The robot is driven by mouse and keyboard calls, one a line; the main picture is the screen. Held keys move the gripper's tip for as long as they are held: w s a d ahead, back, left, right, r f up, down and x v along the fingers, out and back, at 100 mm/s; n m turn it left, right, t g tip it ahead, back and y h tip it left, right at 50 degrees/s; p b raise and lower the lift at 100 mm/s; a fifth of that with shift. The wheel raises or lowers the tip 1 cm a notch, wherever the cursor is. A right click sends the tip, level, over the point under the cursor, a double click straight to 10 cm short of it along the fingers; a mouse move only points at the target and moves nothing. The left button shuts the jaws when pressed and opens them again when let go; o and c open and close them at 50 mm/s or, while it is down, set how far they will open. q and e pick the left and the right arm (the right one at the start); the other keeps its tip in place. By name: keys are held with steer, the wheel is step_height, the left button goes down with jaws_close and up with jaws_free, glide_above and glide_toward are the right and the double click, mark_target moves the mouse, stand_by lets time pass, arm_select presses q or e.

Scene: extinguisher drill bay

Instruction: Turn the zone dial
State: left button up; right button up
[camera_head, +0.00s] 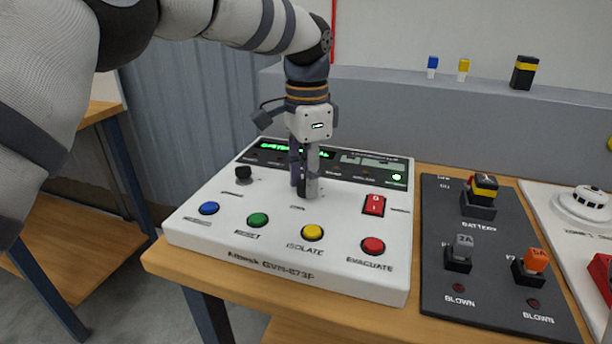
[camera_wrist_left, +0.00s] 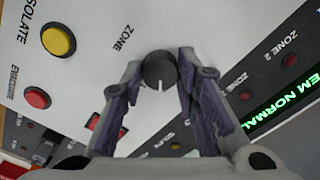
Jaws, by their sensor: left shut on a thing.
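The zone dial (camera_wrist_left: 160,70) is a round dark knob with a white pointer line, on the white control panel (camera_head: 190,238). In the left wrist view it sits between the fingertips, below the printed word ZONE. My left gripper (camera_wrist_left: 158,78) is shut on the dial, with a finger on each side of it. My right gripper is not in view.
The panel has blue (camera_head: 209,208), green (camera_head: 258,220), yellow (camera_head: 312,232) and red (camera_head: 373,246) buttons, a black knob (camera_head: 243,171) and a red rocker switch (camera_head: 374,205). A dark fuse board (camera_head: 440,270) lies to the right on the wooden table (camera_head: 190,270).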

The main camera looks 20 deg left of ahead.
arm_select(q)
steer(key=n, duration=0.5)
steer(key=shift+n, duration=2.5)
steer(key=o, duration=1.2)
steer(key=shift+c, duration=0.2)
step_height(320, 180, up, 12)
